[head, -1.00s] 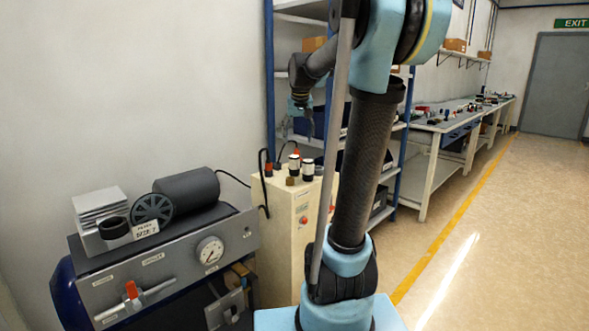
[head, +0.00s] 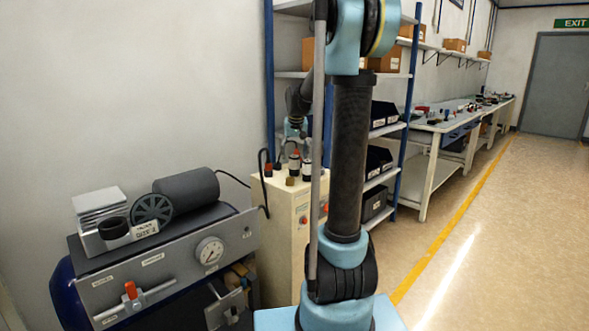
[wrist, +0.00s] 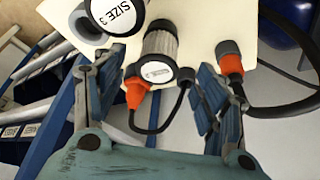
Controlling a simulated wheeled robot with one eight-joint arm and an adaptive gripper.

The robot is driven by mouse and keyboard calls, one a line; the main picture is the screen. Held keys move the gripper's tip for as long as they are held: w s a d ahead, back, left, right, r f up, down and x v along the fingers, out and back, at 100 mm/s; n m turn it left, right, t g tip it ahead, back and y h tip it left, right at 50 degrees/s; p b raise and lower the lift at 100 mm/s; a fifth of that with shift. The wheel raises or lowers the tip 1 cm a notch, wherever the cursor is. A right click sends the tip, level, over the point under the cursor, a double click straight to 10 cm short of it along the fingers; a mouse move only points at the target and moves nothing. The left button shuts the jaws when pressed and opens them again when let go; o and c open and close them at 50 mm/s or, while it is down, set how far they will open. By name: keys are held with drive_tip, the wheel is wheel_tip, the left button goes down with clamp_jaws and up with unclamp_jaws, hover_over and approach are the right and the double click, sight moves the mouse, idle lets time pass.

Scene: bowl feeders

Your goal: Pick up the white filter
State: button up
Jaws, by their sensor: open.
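A white pleated filter (wrist: 160,46) with a black cap and a white label stands on the pale cabinet top in the wrist view, between the fingers of my open gripper (wrist: 162,64). No contact with either finger shows. An orange plug (wrist: 137,92) on a black cable is beside it. A second black-capped part marked SIZE 3 (wrist: 118,12) is at its upper left. In the head view my gripper (head: 296,130) is just above the parts on the cabinet (head: 283,220), partly hidden by my arm. Which small part there is the white filter is hard to tell.
Another orange plug (wrist: 231,66) with a thick black hose is close to the right finger in the wrist view. A blue-post shelf (head: 268,80) stands behind the cabinet. A compressor unit with a gauge (head: 210,250) is at the left. The floor at right is clear.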

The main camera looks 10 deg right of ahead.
sight(294, 157)
drive_tip(key=shift+x, duration=3.05)
drive_tip(key=shift+d, duration=0.15)
drive_tip(key=c, duration=1.3)
